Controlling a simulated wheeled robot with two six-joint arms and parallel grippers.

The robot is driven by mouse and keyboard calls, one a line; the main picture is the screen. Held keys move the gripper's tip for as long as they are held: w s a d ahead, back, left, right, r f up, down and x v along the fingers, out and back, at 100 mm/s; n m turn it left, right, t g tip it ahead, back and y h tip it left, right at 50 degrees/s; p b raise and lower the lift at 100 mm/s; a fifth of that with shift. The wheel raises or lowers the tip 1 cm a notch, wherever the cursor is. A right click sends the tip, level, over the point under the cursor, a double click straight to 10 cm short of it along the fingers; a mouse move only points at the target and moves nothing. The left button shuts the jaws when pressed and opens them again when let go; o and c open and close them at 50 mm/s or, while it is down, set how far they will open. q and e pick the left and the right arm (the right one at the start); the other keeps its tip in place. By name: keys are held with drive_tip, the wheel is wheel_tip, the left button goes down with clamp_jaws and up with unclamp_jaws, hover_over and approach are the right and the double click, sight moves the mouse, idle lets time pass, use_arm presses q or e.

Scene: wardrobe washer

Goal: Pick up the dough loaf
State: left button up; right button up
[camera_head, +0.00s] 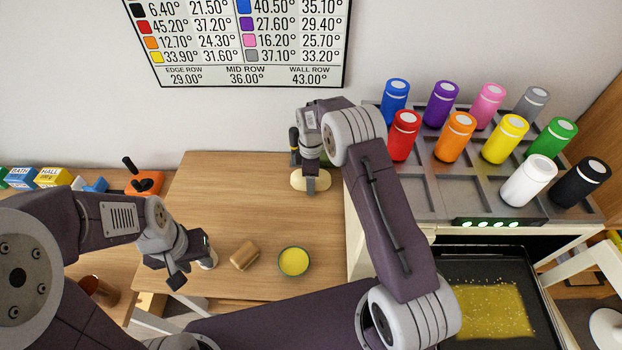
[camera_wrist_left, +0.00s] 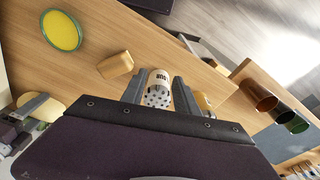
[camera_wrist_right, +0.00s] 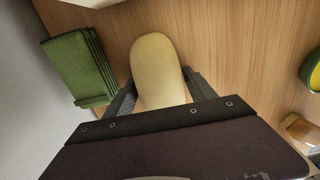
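The dough loaf, a pale yellow rounded loaf (camera_head: 298,181), lies near the back right of the wooden table in the head view. My right gripper (camera_head: 309,187) is above it, pointing down, and hides part of it. In the right wrist view the loaf (camera_wrist_right: 158,68) lies between the spread fingers of my right gripper (camera_wrist_right: 160,90); whether they touch it I cannot tell. My left gripper (camera_head: 190,260) is at the table's front left. In the left wrist view its fingers (camera_wrist_left: 159,90) are close on both sides of a white shaker (camera_wrist_left: 158,88) with a holed top.
A brown block (camera_head: 244,255) and a green-rimmed bowl of yellow content (camera_head: 293,262) stand between my arms. A ridged green item (camera_wrist_right: 78,68) is close beside the loaf. A rack of coloured canisters (camera_head: 432,190) stands right of the table. The table's middle (camera_head: 240,200) is clear.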

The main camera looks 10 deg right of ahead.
clamp_jaws()
wheel_tip(320, 180, up, 18)
idle(0.4)
drive_tip(key=shift+r, duration=0.1)
